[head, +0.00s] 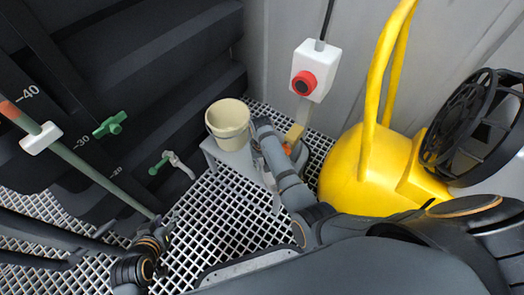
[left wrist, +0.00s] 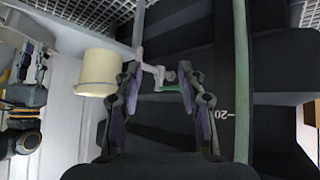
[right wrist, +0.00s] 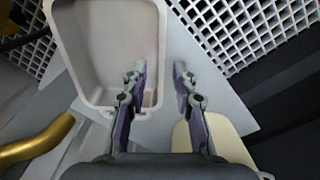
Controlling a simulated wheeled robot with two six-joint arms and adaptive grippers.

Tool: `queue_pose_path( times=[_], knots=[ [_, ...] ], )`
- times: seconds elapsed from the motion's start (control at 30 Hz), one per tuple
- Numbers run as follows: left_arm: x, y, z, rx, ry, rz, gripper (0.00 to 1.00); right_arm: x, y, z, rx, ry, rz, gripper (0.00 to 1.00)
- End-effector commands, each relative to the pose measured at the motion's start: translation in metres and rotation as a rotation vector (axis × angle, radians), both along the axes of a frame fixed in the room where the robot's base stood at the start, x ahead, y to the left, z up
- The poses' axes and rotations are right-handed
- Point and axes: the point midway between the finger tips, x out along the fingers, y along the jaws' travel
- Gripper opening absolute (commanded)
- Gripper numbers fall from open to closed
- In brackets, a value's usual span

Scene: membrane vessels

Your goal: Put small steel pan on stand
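I cannot clearly identify a small steel pan. A light grey, rounded rectangular basin (right wrist: 105,50) lies below my right gripper in the right wrist view; I cannot tell whether it is the pan. The grey stand (head: 232,161) carries a cream bucket (head: 229,119); the bucket also shows in the left wrist view (left wrist: 96,72). My right gripper (right wrist: 159,68) is open and empty over the basin's edge, mostly hidden by its arm in the head view. My left gripper (left wrist: 158,70) is open and empty, lower left of the stand in the head view.
A tap with a green handle (head: 158,166) and a green valve (head: 109,125) are on the dark wall. A red emergency button box (head: 317,70) hangs at the back. A large yellow machine (head: 355,175) stands at right. White floor grating (head: 205,230) lies open in front.

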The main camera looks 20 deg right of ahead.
Motion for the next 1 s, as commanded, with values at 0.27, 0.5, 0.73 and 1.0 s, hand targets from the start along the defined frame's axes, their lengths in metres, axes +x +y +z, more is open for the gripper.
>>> queue_pose_path(
  times=[0.27,0.5,0.73,1.0],
  knots=[
    [-0.057,-0.003,-0.021,0.001,0.294,-0.026,0.40,0.000,0.000,0.023,0.000,0.000,0.000,0.28],
    [-0.078,0.013,0.024,0.079,0.562,-0.033,0.40,0.000,0.001,0.060,0.000,0.001,0.000,0.28],
    [-0.080,0.028,-0.009,0.115,0.640,-0.006,0.40,0.000,0.001,0.074,0.000,0.000,0.000,0.28],
    [-0.079,0.034,-0.028,0.126,0.652,0.003,0.40,0.000,0.001,0.077,0.000,0.000,0.000,0.28]
  ],
)
